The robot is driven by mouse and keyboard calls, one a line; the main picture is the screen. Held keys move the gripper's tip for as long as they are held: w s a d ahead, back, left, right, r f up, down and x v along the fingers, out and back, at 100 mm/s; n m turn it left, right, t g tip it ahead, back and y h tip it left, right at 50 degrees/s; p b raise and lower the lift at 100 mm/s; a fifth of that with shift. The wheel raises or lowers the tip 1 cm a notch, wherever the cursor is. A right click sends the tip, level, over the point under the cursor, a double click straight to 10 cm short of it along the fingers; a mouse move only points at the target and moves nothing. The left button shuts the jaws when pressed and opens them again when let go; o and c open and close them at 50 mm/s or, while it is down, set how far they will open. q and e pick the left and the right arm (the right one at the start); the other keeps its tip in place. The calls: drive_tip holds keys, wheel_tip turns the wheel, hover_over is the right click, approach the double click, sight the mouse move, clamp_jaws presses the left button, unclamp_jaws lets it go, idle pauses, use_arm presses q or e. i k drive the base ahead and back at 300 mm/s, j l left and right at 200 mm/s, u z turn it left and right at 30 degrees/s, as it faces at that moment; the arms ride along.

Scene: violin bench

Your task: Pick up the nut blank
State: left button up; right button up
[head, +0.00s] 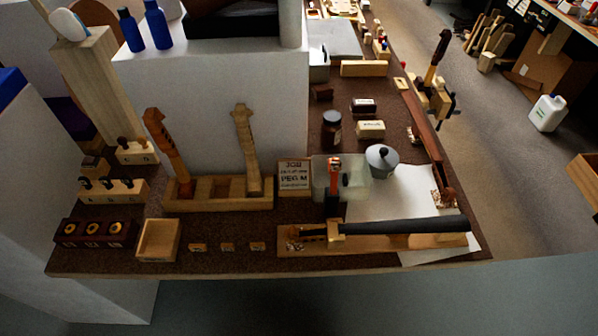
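Three small tan blocks lie in a row near the front edge of the brown bench (290,266): a left block (197,247), a middle block (227,246) and a right block (258,246). They have small dark marks, too small to read. I cannot tell whether one of them is the nut blank. An instrument neck with a long black fingerboard (400,227) lies on a wooden board (375,243) to their right. Neither of my grippers is in view.
An open wooden box (158,240) stands left of the small blocks. Behind them is a wooden rack (218,206) with two upright carved necks.

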sight(193, 248)
drive_tip(key=k+j, duration=0.65)
drive_tip(key=k+j+u, duration=0.05)
